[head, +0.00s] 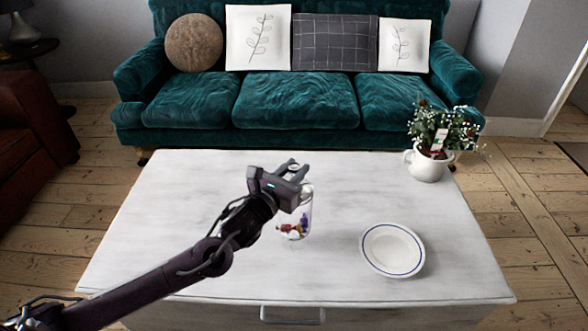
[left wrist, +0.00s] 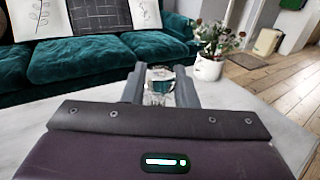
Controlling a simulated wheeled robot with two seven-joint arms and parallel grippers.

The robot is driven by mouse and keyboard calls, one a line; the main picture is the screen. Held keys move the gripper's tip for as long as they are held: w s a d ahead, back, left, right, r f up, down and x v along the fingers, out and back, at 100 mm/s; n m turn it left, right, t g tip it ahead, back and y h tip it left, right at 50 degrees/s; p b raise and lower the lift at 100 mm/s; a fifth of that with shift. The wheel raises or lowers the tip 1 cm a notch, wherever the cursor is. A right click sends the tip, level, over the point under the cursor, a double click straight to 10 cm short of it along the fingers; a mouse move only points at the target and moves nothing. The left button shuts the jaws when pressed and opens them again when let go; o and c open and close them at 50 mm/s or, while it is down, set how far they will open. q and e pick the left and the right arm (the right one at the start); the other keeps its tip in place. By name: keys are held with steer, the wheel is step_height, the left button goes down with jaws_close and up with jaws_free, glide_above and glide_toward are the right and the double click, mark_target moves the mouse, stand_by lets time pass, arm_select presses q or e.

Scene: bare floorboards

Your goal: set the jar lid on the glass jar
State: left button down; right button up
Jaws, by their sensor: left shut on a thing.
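The glass jar (head: 307,218) stands upright on the white table, with several colourful pieces inside. My forearm and gripper hide part of it in the head view. My left gripper (head: 298,168) reaches in from the left, above and just beyond the jar in the picture. It is shut on a small, pale, clear piece, which I take to be the jar lid (head: 293,167). The lid also shows between the fingers in the left wrist view (left wrist: 160,74), with glass below it. I cannot tell whether lid and jar touch. My right gripper is not in view.
A white plate with a blue ring (head: 393,249) lies right of the jar on the table (head: 180,220). A white pot with a flowering plant (head: 428,164) stands at the table's back right corner. The table's left side is clear. A green sofa (head: 295,101) stands behind.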

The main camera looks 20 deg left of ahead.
arm_select(q)
steer(key=shift+f+b, duration=0.45)
steer(key=shift+f, duration=0.1)
steer(key=c, duration=1.4)
jaws_free()
steer(key=shift+c, duration=0.2)
steer(key=p+v, duration=0.4)
steer(key=v, duration=0.7)
